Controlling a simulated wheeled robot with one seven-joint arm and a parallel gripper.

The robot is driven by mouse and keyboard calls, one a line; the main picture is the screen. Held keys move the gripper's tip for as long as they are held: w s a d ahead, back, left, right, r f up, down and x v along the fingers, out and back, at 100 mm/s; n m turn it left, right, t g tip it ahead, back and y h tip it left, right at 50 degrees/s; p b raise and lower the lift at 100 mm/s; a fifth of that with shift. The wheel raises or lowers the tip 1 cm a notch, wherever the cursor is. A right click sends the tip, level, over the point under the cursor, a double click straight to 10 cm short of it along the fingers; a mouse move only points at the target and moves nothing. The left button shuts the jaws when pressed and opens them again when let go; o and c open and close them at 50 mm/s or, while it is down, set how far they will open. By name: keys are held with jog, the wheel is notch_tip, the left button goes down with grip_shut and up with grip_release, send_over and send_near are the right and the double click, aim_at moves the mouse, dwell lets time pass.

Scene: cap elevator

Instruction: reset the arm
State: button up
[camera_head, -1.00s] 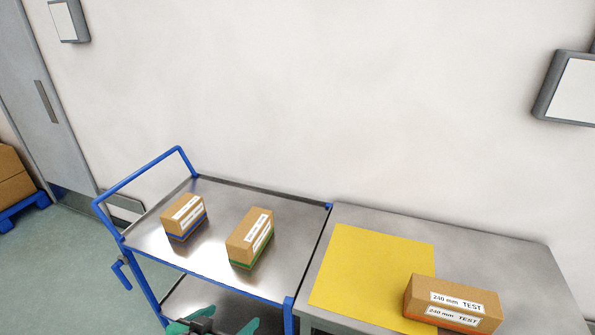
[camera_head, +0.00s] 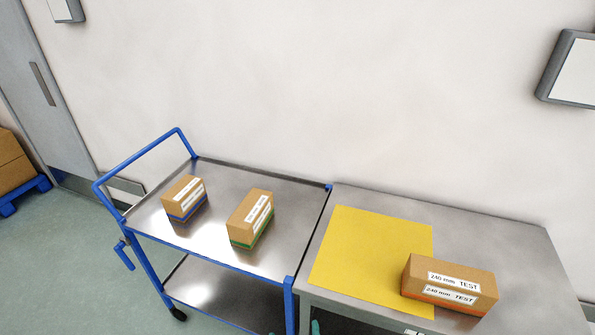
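I see nothing held. A long cardboard box (camera_head: 449,284) marked "240 mm TEST", with an orange band, sits at the right edge of a yellow mat (camera_head: 365,255), partly on the bare tabletop.
A blue-framed steel cart (camera_head: 225,180) at left carries a blue-banded box (camera_head: 185,198) and a green-banded box (camera_head: 250,218). The steel table (camera_head: 490,235) adjoins it. A white wall (camera_head: 330,90) stands behind. The lower cart shelf (camera_head: 215,295) looks empty.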

jog(key=s+d+r+m+t, duration=0.1)
jog(key=s+m, duration=0.3)
jog(key=s, duration=2)
jog(key=shift+s+r+t, duration=0.3)
jog(key=shift+r+t, duration=0.1)
jog(key=shift+r, duration=0.35)
